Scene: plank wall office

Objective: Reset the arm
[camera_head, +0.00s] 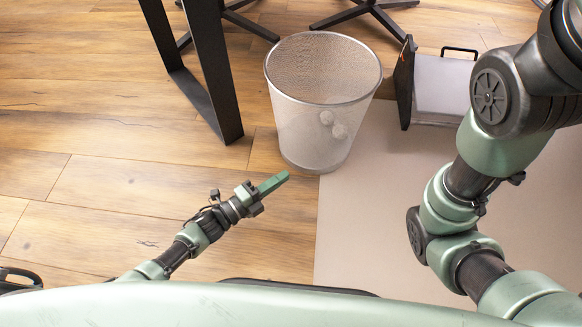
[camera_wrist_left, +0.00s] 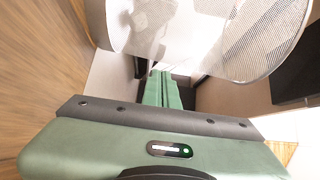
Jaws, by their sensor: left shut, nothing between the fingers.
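My left arm comes in from the lower left in the head view. Its gripper (camera_head: 272,184) is shut and empty, with the green fingers together, in front of and to the left of a wire mesh bin. The shut fingers also show in the left wrist view (camera_wrist_left: 163,90), with the bin beyond them. My right arm (camera_head: 470,190) is bent at the right side of the head view. Its gripper is out of view.
The mesh bin (camera_head: 318,120) stands upright with crumpled white balls visible through its side. A black table leg (camera_head: 215,80) stands left of it. A dark-sided box or holder (camera_head: 440,88) sits right of it. Wooden floor (camera_head: 100,140) at left is mostly clear.

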